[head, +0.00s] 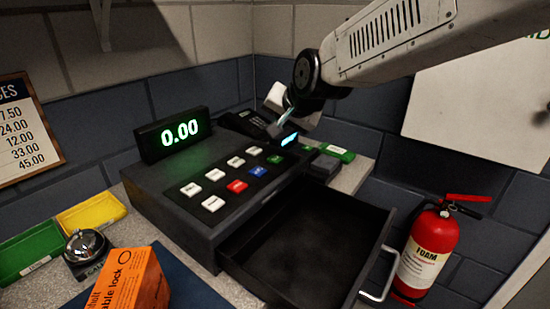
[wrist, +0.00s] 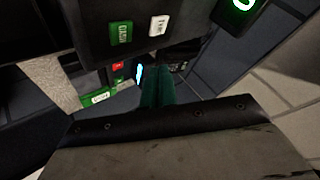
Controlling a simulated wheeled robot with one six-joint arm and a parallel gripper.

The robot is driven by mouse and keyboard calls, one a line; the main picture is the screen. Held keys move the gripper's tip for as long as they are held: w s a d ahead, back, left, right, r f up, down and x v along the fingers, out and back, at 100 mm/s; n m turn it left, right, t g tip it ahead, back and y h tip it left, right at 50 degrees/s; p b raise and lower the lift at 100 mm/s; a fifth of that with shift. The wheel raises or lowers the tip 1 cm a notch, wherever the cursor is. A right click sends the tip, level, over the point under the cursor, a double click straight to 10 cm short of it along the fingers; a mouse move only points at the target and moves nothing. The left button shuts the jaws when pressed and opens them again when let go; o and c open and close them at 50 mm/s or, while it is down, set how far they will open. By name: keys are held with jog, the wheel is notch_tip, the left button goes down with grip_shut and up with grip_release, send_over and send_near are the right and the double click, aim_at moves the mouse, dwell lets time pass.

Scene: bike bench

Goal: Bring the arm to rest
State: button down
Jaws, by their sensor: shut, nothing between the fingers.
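My arm (head: 385,40) comes in from the upper right in the head view, and my gripper (head: 283,122) hangs above the back right of the cash register (head: 160,185). In the wrist view the dark green fingers of my gripper (wrist: 158,92) are together with nothing between them. The register's green and white keys show beyond them at the upper left. The cash drawer (head: 310,240) stands open in the head view and looks empty. The register display (head: 180,133) reads 0.00.
A red fire extinguisher (head: 428,250) stands right of the open drawer. An orange box (head: 130,283), a bell (head: 85,245), and green (head: 28,250) and yellow (head: 92,213) trays are at the left. A dark telephone (head: 245,123) sits behind the register. A white board (head: 480,100) hangs at the right.

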dwell(0.3)
jog(key=s+f, duration=0.1)
jog(key=s+d+f+n+g, duration=0.1)
jog(key=s+f+n+g+h, duration=0.1)
jog(key=s+f, duration=0.1)
jog(key=shift+s+d, duration=0.1)
jog(key=shift+d, duration=0.2)
jog(key=s+d+g+h, duration=0.1)
jog(key=s+d+g, duration=0.1)
jog(key=s+d, duration=0.9)
jog(key=s+d+n+g+h, duration=0.1)
jog(key=s+d+g+h, duration=0.1)
jog(key=s+d, duration=1)
jog(key=s+g, duration=0.1)
jog(key=s, duration=0.5)
jog(key=shift+s, duration=0.3)
